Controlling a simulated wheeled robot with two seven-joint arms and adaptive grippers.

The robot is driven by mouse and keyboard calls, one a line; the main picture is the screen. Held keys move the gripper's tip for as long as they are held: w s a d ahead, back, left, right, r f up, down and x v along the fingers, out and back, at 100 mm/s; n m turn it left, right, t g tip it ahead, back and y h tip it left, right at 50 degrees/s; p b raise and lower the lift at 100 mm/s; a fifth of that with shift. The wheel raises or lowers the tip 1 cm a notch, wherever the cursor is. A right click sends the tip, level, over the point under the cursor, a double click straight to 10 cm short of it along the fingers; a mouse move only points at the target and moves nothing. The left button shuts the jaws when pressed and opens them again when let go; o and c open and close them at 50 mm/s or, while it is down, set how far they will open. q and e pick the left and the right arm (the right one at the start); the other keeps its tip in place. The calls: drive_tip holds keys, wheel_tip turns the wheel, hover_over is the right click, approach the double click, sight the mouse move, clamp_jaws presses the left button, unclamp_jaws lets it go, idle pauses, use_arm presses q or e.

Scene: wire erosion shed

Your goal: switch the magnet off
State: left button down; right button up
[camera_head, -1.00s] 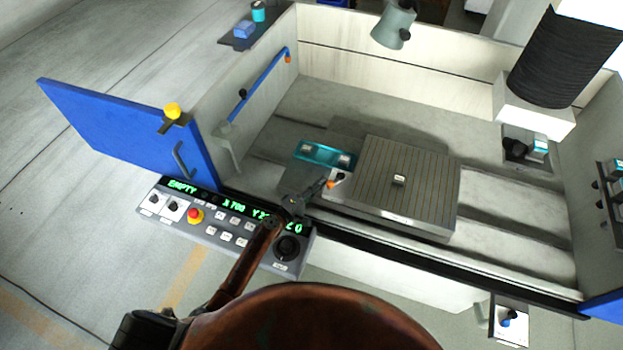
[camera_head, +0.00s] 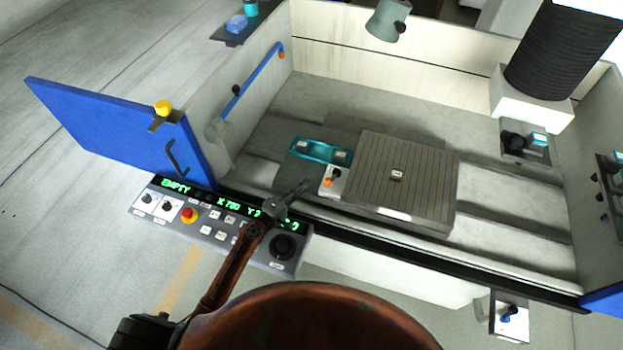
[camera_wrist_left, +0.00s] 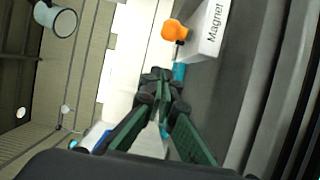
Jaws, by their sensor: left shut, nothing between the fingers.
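The magnet switch is a small pale box (camera_head: 338,176) at the left edge of the slotted grey magnet plate (camera_head: 420,180). Its orange-tipped lever (camera_head: 328,183) is on the side towards my left gripper. In the left wrist view the box (camera_wrist_left: 208,30) reads "Magnet", and the orange knob (camera_wrist_left: 175,30) sticks out from its left side. My left gripper (camera_head: 306,184) is shut and empty, left of the lever with a small gap in the head view. In the wrist view its fingertips (camera_wrist_left: 162,76) are below the knob, apart from it. My right gripper is out of view.
A teal tray (camera_head: 322,151) lies behind the switch. A small block (camera_head: 397,174) sits on the plate. The control panel (camera_head: 215,222) with a red button is under my left arm. The open blue door (camera_head: 110,125) stands left. The machine bed right of the plate is clear.

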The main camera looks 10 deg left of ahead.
use_arm(q)
drive_tip(key=s, duration=0.5)
drive_tip(key=shift+a, duration=0.35)
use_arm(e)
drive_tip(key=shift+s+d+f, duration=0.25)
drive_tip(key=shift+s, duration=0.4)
use_arm(q)
drive_tip(key=shift+w, duration=0.1)
